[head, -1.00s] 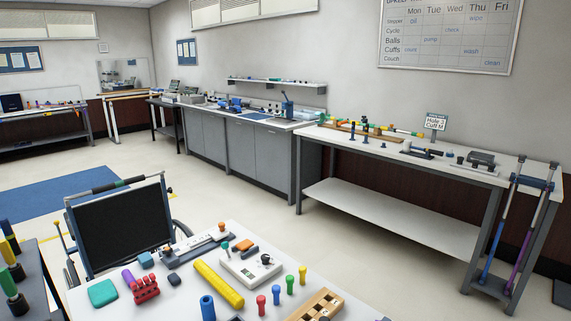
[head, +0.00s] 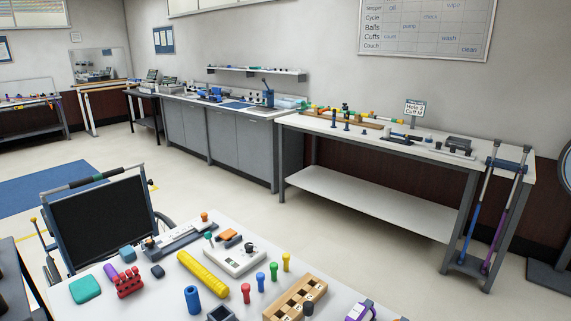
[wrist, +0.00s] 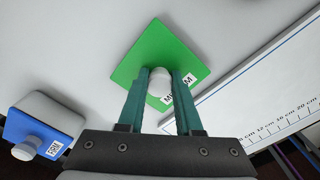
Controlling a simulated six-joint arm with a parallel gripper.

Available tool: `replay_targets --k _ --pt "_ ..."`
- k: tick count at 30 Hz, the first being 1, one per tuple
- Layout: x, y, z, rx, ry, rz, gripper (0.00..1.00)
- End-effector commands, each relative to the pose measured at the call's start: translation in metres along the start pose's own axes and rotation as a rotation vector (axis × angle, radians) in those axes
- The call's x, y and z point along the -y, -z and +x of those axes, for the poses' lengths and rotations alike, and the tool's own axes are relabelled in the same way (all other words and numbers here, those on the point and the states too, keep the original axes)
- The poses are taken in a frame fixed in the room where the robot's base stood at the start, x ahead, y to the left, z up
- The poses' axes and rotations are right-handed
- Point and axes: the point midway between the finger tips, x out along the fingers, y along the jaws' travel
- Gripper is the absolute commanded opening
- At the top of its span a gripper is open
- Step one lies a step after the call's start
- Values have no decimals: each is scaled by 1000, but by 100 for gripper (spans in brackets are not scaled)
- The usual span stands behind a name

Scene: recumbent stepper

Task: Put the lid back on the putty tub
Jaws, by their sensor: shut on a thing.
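In the wrist view, my gripper (wrist: 160,82) is shut on the pale round knob of a flat green square lid (wrist: 150,43). The lid's white label is partly hidden behind the fingers. The lid is over a pale surface, and I cannot tell whether it touches anything below. A white tub (wrist: 55,110) with a blue lid (wrist: 28,132) marked FIRM stands at the left, apart from the green lid. No open tub is visible. My gripper does not show in the head view.
A white board with a centimetre scale (wrist: 270,105) lies close to the green lid's right side in the wrist view. In the head view, the near table holds a yellow roll (head: 203,273), a wooden block (head: 295,298), coloured pegs (head: 246,293) and a teal block (head: 86,289).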

Motion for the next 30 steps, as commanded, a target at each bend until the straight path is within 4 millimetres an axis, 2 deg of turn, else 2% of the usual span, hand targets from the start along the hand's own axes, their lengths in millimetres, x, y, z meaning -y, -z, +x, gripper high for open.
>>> replay_targets --k 14,30 --pt "0 0 -18 0 0 0 0" --pt "0 0 -65 -1 0 -1 0"
